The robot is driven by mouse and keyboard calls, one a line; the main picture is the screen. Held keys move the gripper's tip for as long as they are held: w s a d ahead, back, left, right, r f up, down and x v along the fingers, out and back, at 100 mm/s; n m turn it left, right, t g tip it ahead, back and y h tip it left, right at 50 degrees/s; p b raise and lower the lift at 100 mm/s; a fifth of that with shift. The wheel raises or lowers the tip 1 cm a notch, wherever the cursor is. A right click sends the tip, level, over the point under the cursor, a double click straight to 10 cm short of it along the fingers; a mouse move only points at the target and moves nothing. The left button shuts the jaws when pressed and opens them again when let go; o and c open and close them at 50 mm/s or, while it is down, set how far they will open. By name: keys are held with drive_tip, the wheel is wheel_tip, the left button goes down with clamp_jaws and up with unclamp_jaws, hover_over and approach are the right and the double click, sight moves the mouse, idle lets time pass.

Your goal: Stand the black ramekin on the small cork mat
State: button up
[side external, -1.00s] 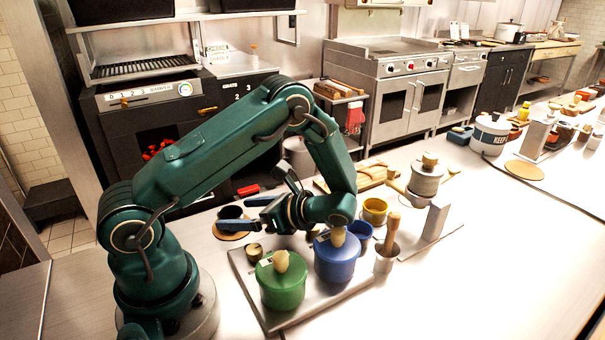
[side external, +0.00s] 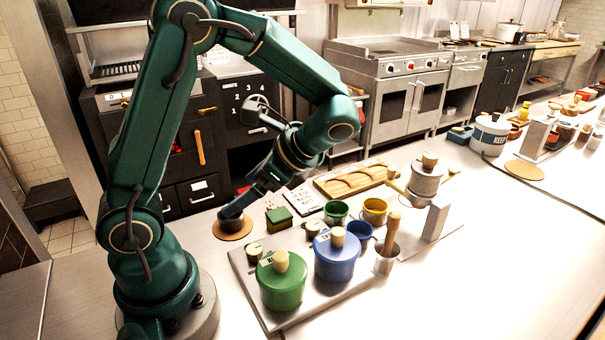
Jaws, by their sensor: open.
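The black ramekin (side external: 235,223) stands on the small round cork mat (side external: 232,236) on the steel counter, left of the centre of the view. It looks upright, with the mat's brown rim showing around its foot. My gripper (side external: 229,212) comes down steeply from the upper right, with its dark fingers at the ramekin's top. The jaws are open, but only one finger shows clearly. The fingers cover part of the ramekin's rim, and I cannot tell whether they touch it.
A tray (side external: 330,297) with a green lidded pot (side external: 281,281) and a blue lidded pot (side external: 337,256) stands to the front right. A green-yellow block (side external: 279,218), a card (side external: 303,201) and a green cup (side external: 336,212) stand right of the mat. The counter left of the tray is clear.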

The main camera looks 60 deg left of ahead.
drive_tip(key=s+d+r+n+t+h, duration=0.1)
drive_tip(key=d+r+n+t+h, duration=0.3)
drive_tip(key=d+n+t+h, duration=0.3)
drive_tip(key=d+n+t, duration=0.2)
drive_tip(key=d+t, duration=0.1)
drive_tip(key=d, duration=0.1)
drive_tip(key=shift+d+r+t, duration=0.2)
drive_tip(key=shift+d+t, duration=0.05)
drive_tip(key=shift+t, duration=0.05)
drive_tip(key=shift+o, duration=0.4)
idle(0.6)
